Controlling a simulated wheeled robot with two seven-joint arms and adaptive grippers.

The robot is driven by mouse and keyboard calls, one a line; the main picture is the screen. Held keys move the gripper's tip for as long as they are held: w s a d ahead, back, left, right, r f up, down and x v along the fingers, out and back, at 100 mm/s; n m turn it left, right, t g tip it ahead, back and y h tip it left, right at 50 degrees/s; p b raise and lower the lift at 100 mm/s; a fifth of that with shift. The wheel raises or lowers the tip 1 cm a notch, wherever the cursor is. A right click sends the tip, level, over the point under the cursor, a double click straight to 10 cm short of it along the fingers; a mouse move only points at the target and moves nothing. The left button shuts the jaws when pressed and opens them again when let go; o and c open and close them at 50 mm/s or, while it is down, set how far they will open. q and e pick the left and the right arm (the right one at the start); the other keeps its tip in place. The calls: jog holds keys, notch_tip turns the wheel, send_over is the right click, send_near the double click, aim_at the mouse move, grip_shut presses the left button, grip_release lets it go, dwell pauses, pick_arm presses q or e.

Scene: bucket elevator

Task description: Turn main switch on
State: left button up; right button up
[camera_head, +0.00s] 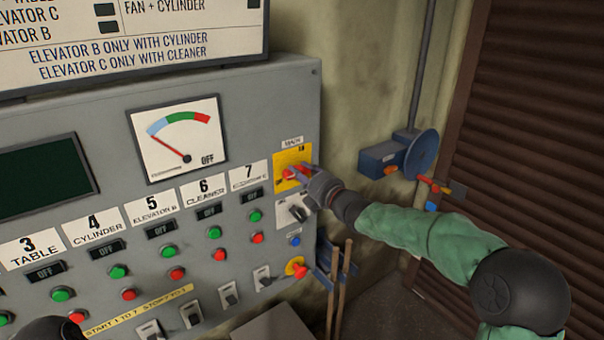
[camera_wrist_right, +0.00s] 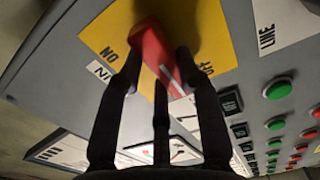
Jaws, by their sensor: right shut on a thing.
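The main switch is a red rotary knob (camera_head: 289,174) on a yellow plate (camera_head: 294,158) at the upper right of the grey control panel. My right gripper (camera_head: 302,176) is at the knob and partly covers it. In the right wrist view the red knob (camera_wrist_right: 152,50) sits between the dark fingers of my right gripper (camera_wrist_right: 159,62), which are shut on it. The yellow plate (camera_wrist_right: 112,22) shows upside-down ON and OFF lettering. The knob's pale mark points toward the OFF side.
A gauge (camera_head: 178,137) has its needle at the low end. The small displays read OFF. A blue wall box (camera_head: 384,160) is to the right.

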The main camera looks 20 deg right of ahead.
jog(key=shift+m, duration=0.3)
jog(key=shift+w+d+f+m+p, duration=0.1)
jog(key=shift+m+p, duration=0.7)
jog(key=shift+m, duration=2.05)
jog(key=shift+s+d+f+m+p, duration=0.15)
jog(key=shift+m+p, duration=0.7)
jog(key=shift+m, duration=2.05)
jog(key=shift+w+d+f+m+p, duration=0.15)
jog(key=shift+m+p, duration=0.65)
jog(key=shift+m, duration=2.05)
jog(key=shift+a, duration=0.1)
jog(key=o, duration=1.1)
jog(key=shift+o, duration=0.2)
